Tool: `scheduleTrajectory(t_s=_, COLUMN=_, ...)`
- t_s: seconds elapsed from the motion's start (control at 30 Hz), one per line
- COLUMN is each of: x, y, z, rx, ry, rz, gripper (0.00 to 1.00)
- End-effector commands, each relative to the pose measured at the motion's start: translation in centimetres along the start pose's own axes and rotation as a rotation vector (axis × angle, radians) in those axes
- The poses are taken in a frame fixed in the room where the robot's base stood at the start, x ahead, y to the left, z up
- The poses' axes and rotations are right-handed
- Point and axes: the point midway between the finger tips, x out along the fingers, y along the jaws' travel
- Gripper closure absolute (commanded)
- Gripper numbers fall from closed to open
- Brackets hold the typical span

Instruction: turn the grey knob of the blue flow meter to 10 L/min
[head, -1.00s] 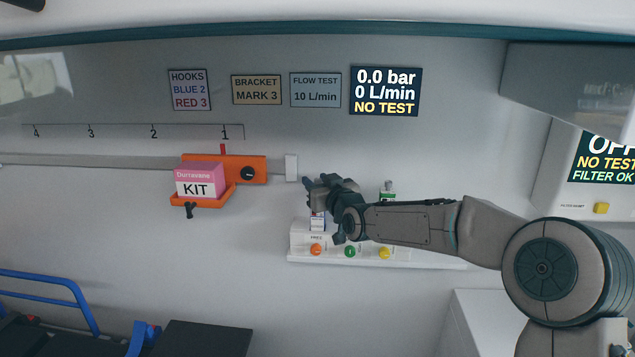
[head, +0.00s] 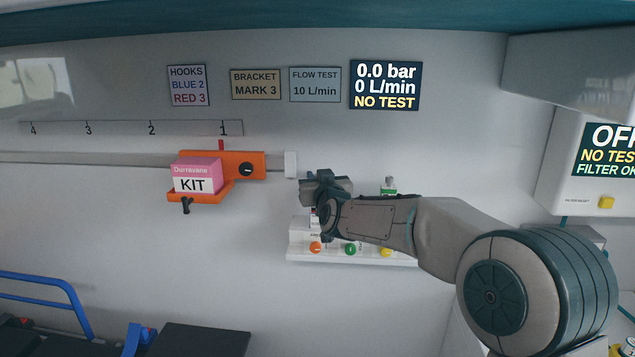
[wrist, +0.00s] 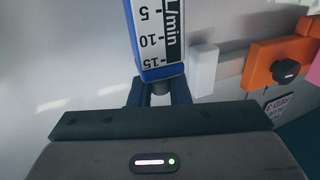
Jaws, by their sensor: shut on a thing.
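The blue flow meter (wrist: 158,73) shows in the wrist view, with a white scale reading 5, 10 and 15 and the letters L/min. Its grey knob (wrist: 160,87) sits at the scale's 15 end, partly hidden. The two blue fingers of my gripper (wrist: 159,94) are on either side of the knob, shut on it. In the head view my gripper (head: 322,185) is near the wall, above a white shelf, and hides most of the meter. The wall display (head: 385,105) reads 0.0 bar, 0 L/min, NO TEST. The flow test sign (head: 315,96) reads 10 L/min.
An orange bracket (head: 252,158) with a pink and white kit (head: 196,186) sits on the rail left of my gripper. The white shelf (head: 340,257) below carries orange, green and yellow knobs. A grey cabinet (head: 580,80) overhangs at upper right.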

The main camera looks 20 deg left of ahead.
Motion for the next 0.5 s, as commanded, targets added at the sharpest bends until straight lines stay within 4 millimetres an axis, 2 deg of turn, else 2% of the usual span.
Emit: scheduleTrajectory(t_s=0.5, x=-0.11, y=0.09, z=0.24, rx=0.000, ry=-0.007, rz=0.056, gripper=1.00)
